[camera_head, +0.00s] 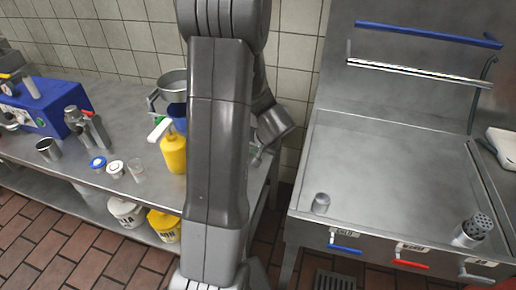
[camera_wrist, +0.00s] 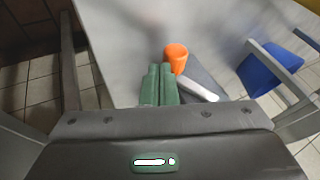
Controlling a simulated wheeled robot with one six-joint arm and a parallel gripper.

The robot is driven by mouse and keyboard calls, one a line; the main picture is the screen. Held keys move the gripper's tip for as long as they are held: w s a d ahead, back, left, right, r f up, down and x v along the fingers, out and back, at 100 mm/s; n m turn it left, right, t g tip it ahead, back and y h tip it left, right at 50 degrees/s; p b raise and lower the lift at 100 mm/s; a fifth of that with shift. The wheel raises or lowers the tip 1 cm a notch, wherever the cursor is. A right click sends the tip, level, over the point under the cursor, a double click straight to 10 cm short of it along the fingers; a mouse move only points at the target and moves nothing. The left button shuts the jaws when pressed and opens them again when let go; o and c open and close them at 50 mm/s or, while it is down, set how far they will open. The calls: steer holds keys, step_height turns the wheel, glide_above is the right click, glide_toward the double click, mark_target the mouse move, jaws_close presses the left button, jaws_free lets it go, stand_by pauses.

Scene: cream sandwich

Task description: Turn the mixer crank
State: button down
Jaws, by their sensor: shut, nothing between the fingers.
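In the wrist view, my gripper (camera_wrist: 159,72) has its two green fingers together and empty. An orange cylinder (camera_wrist: 176,57) stands just beyond and right of the fingertips; I cannot tell whether they touch. A pale metal bar (camera_wrist: 197,87) runs down and right from near its base, partly behind my gripper's body. The two look like a crank handle and its arm, but I cannot be sure. In the head view, my arm blocks the middle, and neither my gripper nor a crank can be made out there.
In the head view, a metal pot (camera_head: 173,82), a blue vessel (camera_head: 177,113) and a yellow bottle (camera_head: 173,153) stand on the steel table (camera_head: 75,137) beside my arm. A steel counter (camera_head: 390,170) stands right. A blue object (camera_wrist: 270,70) in a grey frame shows in the wrist view.

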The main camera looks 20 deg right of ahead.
steer(key=shift+a+f+t+y+b, duration=0.1)
steer(key=shift+f+t+y+b, duration=0.3)
steer(key=shift+b, duration=1.9)
steer(key=b, duration=0.2)
steer(key=f+y+b, duration=0.1)
steer(key=b, duration=0.2)
steer(key=shift+w+a+f+t, duration=0.15)
steer(key=shift+f+t, duration=0.1)
steer(key=shift+t, duration=0.15)
steer(key=b, duration=0.2)
steer(key=t+y+b, duration=0.1)
steer(key=b, duration=0.1)
steer(key=shift+w+a+f+m+b, duration=0.2)
steer(key=shift+f+m+b, duration=0.1)
steer(key=shift+m, duration=0.1)
steer(key=shift+w+a+f+b, duration=0.2)
steer(key=shift+w+a+b, duration=0.1)
steer(key=shift+b, duration=0.7)
steer(key=shift+a+f+b, duration=0.1)
steer(key=shift+a+b, duration=0.1)
steer(key=shift+b, duration=0.2)
